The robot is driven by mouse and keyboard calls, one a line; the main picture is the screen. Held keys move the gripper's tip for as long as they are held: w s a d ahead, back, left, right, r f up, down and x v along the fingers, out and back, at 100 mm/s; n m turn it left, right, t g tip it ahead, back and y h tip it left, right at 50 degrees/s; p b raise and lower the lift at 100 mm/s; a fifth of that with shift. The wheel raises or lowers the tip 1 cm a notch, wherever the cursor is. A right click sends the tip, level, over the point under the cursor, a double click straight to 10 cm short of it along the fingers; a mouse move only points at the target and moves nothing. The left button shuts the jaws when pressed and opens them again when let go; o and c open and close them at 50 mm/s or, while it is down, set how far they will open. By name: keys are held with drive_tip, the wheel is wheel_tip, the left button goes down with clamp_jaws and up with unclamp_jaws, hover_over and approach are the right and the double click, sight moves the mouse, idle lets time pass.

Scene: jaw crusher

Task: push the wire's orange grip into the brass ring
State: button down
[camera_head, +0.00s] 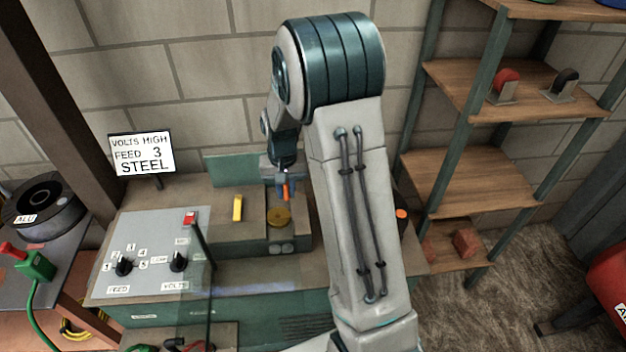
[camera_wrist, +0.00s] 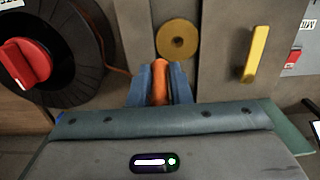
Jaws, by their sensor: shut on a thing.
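My gripper (camera_wrist: 160,84) is shut on the wire's orange grip (camera_wrist: 160,70), which stands between the two blue-grey fingers in the wrist view. The orange grip also shows in the head view (camera_head: 286,191), just above and slightly right of the brass ring. The brass ring (camera_wrist: 177,39) is a round disc with a small centre hole, and it also shows in the head view (camera_head: 279,216). The grip appears apart from the ring. A thin orange-brown wire (camera_wrist: 118,70) runs near a dark spool on the left of the wrist view. The grip's lower end is partly hidden by the fingers.
A yellow bar handle (camera_head: 238,208) stands left of the ring. A control panel (camera_head: 130,225) with black knobs and a red switch (camera_head: 190,217) lies farther left. In the wrist view, a dark spool with a red knob (camera_wrist: 24,64) is close to my gripper's left. Wooden shelves (camera_head: 470,180) stand at right.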

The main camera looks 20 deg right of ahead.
drive_tip(key=a, duration=0.2)
drive_tip(key=shift+w+a, duration=0.2)
drive_tip(key=shift+a, duration=0.2)
drive_tip(key=shift+f, duration=0.1)
drive_tip(key=shift+f+b, duration=1.65)
drive_tip(key=shift+f, duration=1.2)
drive_tip(key=shift+b, duration=0.35)
drive_tip(key=shift+f+b, duration=0.45)
drive_tip(key=shift+f, duration=0.1)
drive_tip(key=c, duration=1.3)
unclamp_jaws()
drive_tip(key=shift+o, duration=0.2)
